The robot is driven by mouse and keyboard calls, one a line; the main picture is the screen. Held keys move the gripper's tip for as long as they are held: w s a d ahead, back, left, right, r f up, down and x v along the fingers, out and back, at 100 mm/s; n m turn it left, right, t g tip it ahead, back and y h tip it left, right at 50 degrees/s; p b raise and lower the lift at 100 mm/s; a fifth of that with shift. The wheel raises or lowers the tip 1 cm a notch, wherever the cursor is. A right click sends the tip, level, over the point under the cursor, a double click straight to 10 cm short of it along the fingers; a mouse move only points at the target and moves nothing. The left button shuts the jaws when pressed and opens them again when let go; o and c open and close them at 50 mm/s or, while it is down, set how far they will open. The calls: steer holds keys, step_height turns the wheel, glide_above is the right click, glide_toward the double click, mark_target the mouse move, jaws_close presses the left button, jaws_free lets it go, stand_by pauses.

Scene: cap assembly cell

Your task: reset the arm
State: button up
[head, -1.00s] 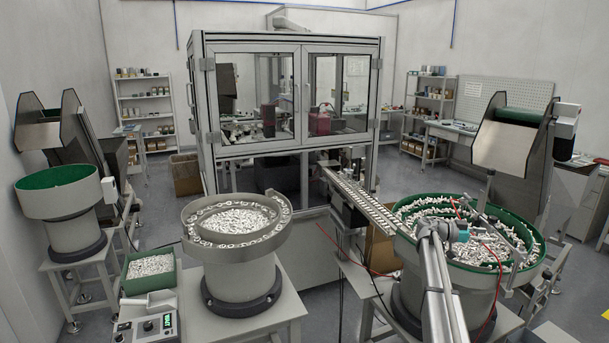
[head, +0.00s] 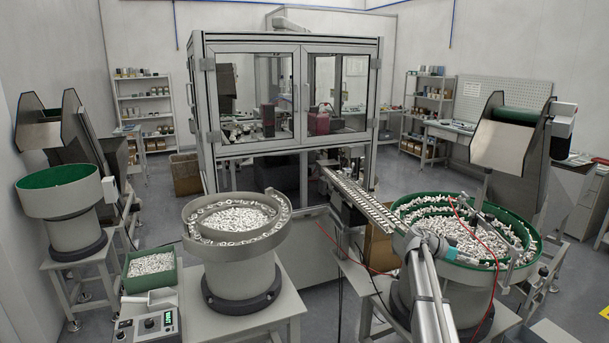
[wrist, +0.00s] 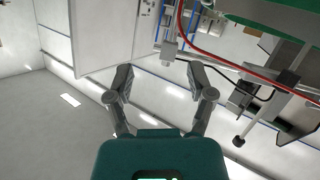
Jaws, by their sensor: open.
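My arm (head: 424,285) rises from the bottom of the head view in front of the right bowl feeder (head: 528,262). A teal part of it (head: 450,253) shows against the bowl's parts; the fingers cannot be made out there. In the wrist view my gripper (wrist: 160,78) has its two grey fingers spread wide apart. Nothing is between them, only wall and floor in the background.
A red cable (wrist: 215,52) crosses the wrist view near a green rim (wrist: 275,14). A track (head: 358,203) runs from the right bowl to the glazed machine (head: 292,39). A grey bowl feeder (head: 238,262) stands at the centre left, beside a green bin (head: 150,284).

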steer(key=s+a+f+n+t+y, duration=0.1)
steer(key=s+a+f+n+y, duration=0.3)
steer(key=s+a, duration=0.5)
steer(key=s+a+f+n+y, duration=0.5)
steer(key=s+a+n, duration=0.2)
steer(key=a, duration=0.7)
steer(key=s+a+f+n+t+y, duration=0.1)
steer(key=s+a+f+n+y, duration=0.3)
steer(key=s+a, duration=0.7)
steer(key=shift+s+a+f+n+t+y, duration=0.2)
steer(key=shift+a+n+t+y, duration=0.1)
steer(key=shift+a+n+y, duration=0.6)
steer(key=shift+d, duration=0.2)
steer(key=shift+c, duration=0.9)
steer(key=shift+d, duration=0.15)
